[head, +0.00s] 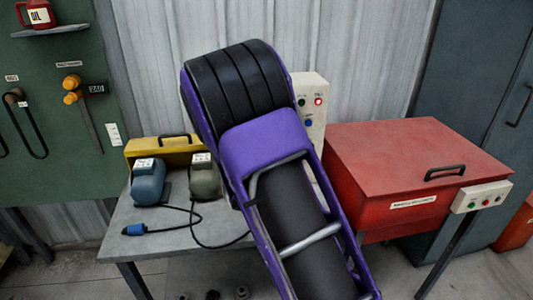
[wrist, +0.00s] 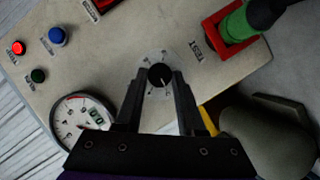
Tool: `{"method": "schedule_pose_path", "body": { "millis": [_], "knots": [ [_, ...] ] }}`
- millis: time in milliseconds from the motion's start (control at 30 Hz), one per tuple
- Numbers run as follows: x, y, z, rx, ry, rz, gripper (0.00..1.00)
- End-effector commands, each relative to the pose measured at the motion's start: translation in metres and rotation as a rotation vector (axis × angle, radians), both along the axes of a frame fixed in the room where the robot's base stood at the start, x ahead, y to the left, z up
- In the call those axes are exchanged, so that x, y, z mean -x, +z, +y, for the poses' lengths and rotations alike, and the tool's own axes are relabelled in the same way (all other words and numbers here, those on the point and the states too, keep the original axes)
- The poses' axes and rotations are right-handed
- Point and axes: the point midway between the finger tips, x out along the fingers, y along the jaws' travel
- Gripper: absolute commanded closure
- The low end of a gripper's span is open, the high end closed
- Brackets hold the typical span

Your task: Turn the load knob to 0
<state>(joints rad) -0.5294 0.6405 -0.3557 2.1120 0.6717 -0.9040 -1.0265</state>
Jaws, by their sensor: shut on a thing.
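The load knob (wrist: 160,75) is a small round black knob with a pale mark, on a beige panel (wrist: 120,55) in the wrist view. A ring of small scale marks surrounds it, too small to read. The pale mark seems to point down and right. My gripper (wrist: 159,82) is shut on the knob, one dark finger on each side. In the head view the beige control box (head: 317,133) shows behind my arm. The arm hides the knob and my gripper there.
A red frame with a green part (wrist: 235,27) is at right. A red cabinet (head: 417,165) stands right of my arm.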

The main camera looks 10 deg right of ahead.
Motion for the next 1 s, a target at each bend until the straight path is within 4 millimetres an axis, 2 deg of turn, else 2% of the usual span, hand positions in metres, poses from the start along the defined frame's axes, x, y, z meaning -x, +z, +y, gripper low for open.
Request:
{"method": "schedule_pose_path", "body": {
  "millis": [600, 1000],
  "knots": [
    [-0.0006, -0.0055, 0.0015, 0.575, 0.001, -0.006, 1.0],
    [-0.0007, -0.0066, 0.0002, 0.809, -0.001, -0.008, 1.0]
  ]
}}
